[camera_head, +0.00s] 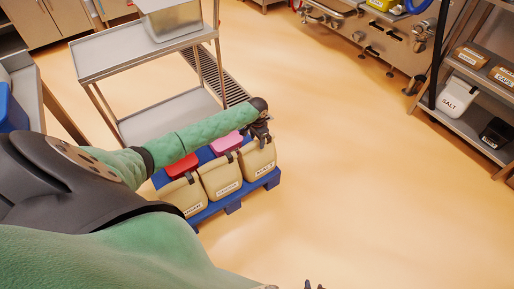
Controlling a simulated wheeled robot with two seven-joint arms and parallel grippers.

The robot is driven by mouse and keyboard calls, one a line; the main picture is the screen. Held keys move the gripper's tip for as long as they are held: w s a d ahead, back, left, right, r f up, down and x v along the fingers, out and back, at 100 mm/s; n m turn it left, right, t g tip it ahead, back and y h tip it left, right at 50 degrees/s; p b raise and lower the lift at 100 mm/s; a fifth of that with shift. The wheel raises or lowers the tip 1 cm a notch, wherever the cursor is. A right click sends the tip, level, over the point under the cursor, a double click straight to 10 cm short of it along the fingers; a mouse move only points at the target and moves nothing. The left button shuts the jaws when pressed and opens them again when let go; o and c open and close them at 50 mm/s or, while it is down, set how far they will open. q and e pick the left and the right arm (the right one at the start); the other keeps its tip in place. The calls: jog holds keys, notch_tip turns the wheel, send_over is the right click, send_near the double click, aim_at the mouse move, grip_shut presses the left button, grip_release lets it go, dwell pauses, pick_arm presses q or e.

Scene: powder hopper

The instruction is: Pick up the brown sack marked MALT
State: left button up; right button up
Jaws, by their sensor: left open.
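A tan-brown sack (259,160) stands upright at the right end of a row on a blue pallet (232,207). Its small front label seems to read MALT, but the print is tiny. My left gripper (262,141) reaches in from the left and points down at the top of this sack. Its jaws are open, with the dark fingers at the sack's top edge; I cannot tell if they touch it. Only dark tips of my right gripper (314,286) show at the bottom edge.
Two more tan sacks, a middle one (220,177) and a left one (183,195), stand beside it. A red sack (181,166) and a pink sack (226,142) are behind. A steel cart (140,49) stands beyond. Shelves (472,128) are at right; floor between is clear.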

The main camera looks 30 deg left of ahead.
pick_arm(q)
jog(key=shift+f, duration=0.7)
jog(key=shift+c, duration=0.5)
grip_shut()
dwell(0.3)
jog(key=shift+w+r, duration=0.1)
jog(key=shift+r, duration=0.05)
